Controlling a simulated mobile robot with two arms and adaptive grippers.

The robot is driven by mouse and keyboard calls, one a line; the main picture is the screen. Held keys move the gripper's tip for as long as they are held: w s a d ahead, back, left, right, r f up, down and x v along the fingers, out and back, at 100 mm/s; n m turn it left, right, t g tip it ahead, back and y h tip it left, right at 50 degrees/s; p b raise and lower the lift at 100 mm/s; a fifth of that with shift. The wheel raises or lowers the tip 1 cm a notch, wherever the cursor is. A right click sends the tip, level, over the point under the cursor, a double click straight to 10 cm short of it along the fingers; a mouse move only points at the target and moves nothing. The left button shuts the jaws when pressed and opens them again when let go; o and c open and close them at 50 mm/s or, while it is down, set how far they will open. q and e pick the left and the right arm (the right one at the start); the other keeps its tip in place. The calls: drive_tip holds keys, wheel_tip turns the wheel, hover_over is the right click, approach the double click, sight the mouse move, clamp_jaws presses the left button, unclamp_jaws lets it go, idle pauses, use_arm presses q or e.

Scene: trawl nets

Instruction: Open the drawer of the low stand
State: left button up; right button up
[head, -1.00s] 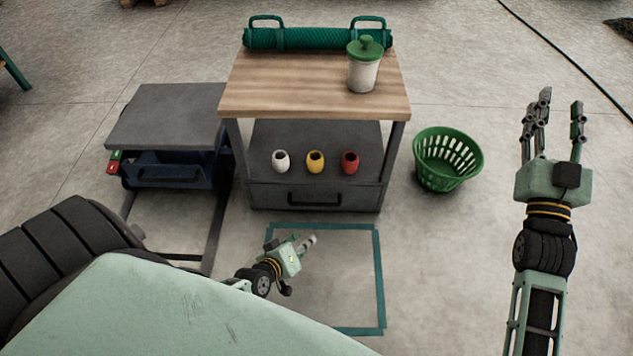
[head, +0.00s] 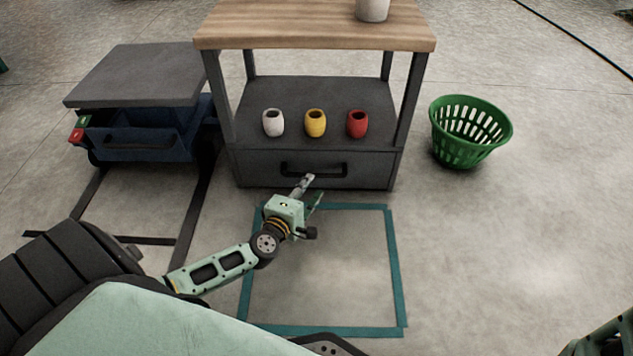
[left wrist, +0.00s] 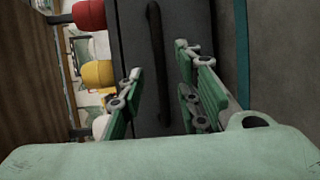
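The low stand (head: 240,118) has a wooden top and a dark grey shelf. Its drawer (head: 365,172) lies below the shelf and looks shut. The black bar handle (head: 314,169) runs across the drawer front. In the left wrist view the handle (left wrist: 157,55) stands between the spread fingers. My left gripper (head: 309,187) is open and empty in front of the handle; it also shows in the left wrist view (left wrist: 162,95). I cannot tell whether a finger touches the handle. My right gripper is out of view; only part of that arm shows at the bottom right.
A pale container (head: 372,10) is on the wooden top. A green basket (head: 468,132) stands right, a blue cart (head: 150,142) left. Teal tape (head: 397,270) frames clear floor before the drawer.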

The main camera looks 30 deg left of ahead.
sight(316, 177)
use_arm(q)
drive_tip(key=b+x, duration=0.3)
drive_tip(key=x, duration=0.3)
drive_tip(key=shift+w, duration=0.25)
clamp_jaws()
idle(0.3)
